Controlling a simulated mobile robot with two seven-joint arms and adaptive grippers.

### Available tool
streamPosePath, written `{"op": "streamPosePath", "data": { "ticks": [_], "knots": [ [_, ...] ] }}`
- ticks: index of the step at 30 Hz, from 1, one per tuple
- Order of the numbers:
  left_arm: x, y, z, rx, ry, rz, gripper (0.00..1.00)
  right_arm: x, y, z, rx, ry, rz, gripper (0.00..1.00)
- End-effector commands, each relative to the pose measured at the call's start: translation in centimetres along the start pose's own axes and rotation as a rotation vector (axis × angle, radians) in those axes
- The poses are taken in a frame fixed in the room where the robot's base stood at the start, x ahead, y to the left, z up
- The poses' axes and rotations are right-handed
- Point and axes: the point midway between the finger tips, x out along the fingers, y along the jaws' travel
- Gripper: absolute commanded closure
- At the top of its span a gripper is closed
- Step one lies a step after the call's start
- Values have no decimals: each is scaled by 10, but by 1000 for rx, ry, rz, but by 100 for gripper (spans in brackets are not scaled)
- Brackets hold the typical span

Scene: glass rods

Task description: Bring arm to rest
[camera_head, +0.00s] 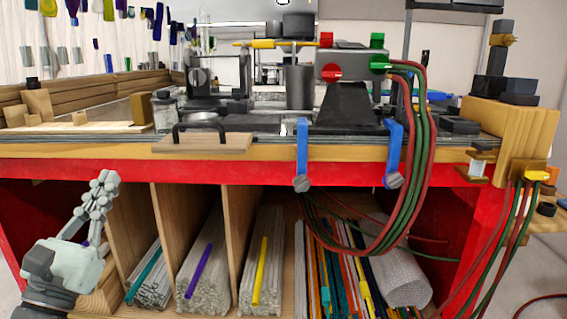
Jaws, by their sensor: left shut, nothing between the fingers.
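My left gripper (106,178) is at the lower left, in front of the left end of the workbench's lower shelf. Its pale grey fingers point up and lean a little to the right. They are together and hold nothing. The fingertips are near the bench's red front edge (150,170); I cannot tell the exact gap. My right gripper and right arm do not show.
Wooden dividers (168,225) split the shelf into bays of glass rods, with teal, purple (199,271) and yellow (261,270) rods. Red and green hoses (412,165) hang in front at the right. A torch apparatus (345,100) stands on the bench.

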Motion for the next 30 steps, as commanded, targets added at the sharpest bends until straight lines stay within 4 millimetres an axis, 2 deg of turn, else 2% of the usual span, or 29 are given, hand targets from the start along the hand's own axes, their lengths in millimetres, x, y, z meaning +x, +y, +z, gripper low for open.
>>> {"op": "streamPosePath", "data": {
  "ticks": [20, 21, 26, 30],
  "knots": [
    [23, -8, 26, 412, 12, -360, 100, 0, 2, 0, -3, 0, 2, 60],
    [18, -10, 8, 458, 39, -373, 100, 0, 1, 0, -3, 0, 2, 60],
    [1, -17, -44, 676, 115, -453, 100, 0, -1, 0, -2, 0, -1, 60],
    [-22, -22, -95, 875, 184, -556, 100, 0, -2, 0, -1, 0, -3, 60]
  ]
}}
